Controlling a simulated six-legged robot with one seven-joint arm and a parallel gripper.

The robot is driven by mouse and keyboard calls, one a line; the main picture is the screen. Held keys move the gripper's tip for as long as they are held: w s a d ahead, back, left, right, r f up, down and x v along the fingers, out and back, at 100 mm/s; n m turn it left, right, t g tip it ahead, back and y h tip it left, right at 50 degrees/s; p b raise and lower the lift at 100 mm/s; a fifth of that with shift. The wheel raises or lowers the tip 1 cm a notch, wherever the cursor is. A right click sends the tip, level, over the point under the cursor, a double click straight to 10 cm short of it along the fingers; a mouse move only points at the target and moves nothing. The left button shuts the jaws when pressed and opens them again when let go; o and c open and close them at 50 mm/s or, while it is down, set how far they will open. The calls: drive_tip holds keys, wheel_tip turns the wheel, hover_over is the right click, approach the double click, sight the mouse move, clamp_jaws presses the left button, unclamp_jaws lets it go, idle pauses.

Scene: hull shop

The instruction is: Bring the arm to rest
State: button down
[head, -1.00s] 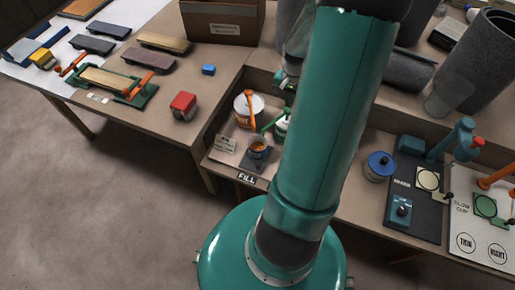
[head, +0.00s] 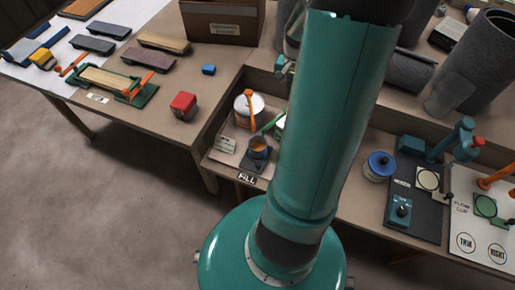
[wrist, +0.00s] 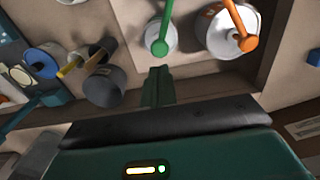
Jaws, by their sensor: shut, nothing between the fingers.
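My gripper (wrist: 158,85) shows in the wrist view as dark green fingers closed together with nothing between them. It is over the bench, just below a white pot with a green-handled tool (wrist: 160,35) in the picture. In the head view my teal arm crosses the middle and hides most of the gripper. A white tin with an orange-handled tool (head: 250,107) stands in the fill tray, and it also shows in the wrist view (wrist: 215,32).
A blue-lidded tin (head: 379,166) and a dark device panel (head: 418,220) stand to the right. A red block (head: 184,106), a small blue block (head: 208,69) and a cardboard box (head: 222,25) are left and behind. Grey cylinders (head: 480,65) stand back right.

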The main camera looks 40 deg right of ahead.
drive_tip(key=shift+r, duration=0.2)
idle(0.4)
drive_tip(key=w+a+r+n+t+h, duration=0.1)
drive_tip(key=w+a+r+n, duration=0.15)
drive_tip(key=a+r, duration=0.45)
drive_tip(key=w+a+r+n+t+h, duration=0.1)
drive_tip(key=w+a+r+n, duration=0.15)
drive_tip(key=a+r, duration=0.55)
drive_tip(key=s+a+r+n+t+y, duration=0.1)
drive_tip(key=s+a+n, duration=0.3)
drive_tip(key=a, duration=0.6)
drive_tip(key=s+a+r+n+t+y, duration=0.1)
drive_tip(key=s+a+r+n+t, duration=0.1)
drive_tip(key=a, duration=0.9)
wheel_tip(320, 180, up, 2)
drive_tip(key=shift+s+r+n+t, duration=0.3)
drive_tip(key=shift+s+n, duration=0.6)
drive_tip(key=shift+n, duration=0.3)
